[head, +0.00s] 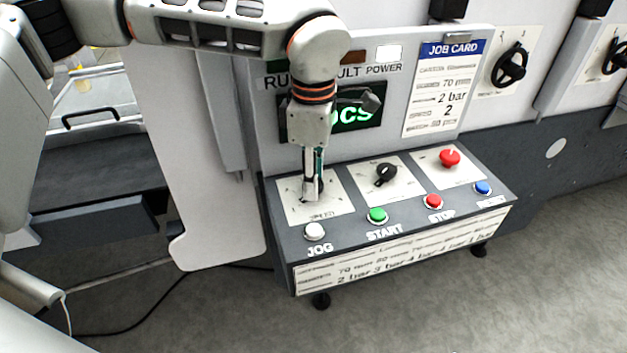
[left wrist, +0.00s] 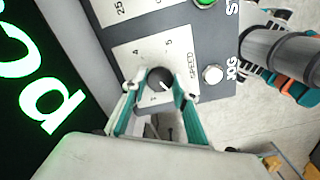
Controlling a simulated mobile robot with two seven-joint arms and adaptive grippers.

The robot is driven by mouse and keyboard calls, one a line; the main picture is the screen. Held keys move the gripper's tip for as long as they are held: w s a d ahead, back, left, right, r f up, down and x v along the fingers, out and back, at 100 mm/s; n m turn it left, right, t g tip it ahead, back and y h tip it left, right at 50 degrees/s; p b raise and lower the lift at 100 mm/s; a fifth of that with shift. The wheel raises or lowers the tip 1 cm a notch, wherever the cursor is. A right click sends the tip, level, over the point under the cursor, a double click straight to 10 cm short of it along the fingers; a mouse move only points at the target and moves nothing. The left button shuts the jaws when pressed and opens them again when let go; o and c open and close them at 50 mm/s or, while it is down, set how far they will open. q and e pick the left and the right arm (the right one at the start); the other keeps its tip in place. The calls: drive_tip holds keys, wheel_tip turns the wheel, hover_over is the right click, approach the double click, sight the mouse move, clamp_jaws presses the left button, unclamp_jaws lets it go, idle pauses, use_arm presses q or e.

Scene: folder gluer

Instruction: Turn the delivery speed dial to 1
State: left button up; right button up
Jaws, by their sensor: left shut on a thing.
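The speed dial is a small dark round knob (left wrist: 159,78) on a white scale plate (head: 334,209) at the left end of the sloped control panel. The plate reads SPEED, with 4, 5 and what looks like 1 legible in the left wrist view. My left gripper (head: 312,192) comes down on the dial from above. In the left wrist view its teal fingers (left wrist: 157,92) are shut on the knob, one on each side. A pale mark shows on the knob, but I cannot tell which number it points to. My right gripper is not in view.
Beside the dial are a white JOG button (head: 314,231), a green START button (head: 377,215), a black selector (head: 385,174), a red STOP button (head: 433,201), a red knob (head: 450,157) and a blue button (head: 482,188). A job card (head: 442,88) behind lists speed 2.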

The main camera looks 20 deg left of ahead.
use_arm(q)
drive_tip(key=shift+n, duration=0.7)
drive_tip(key=o, duration=1.1)
wheel_tip(320, 180, up, 12)
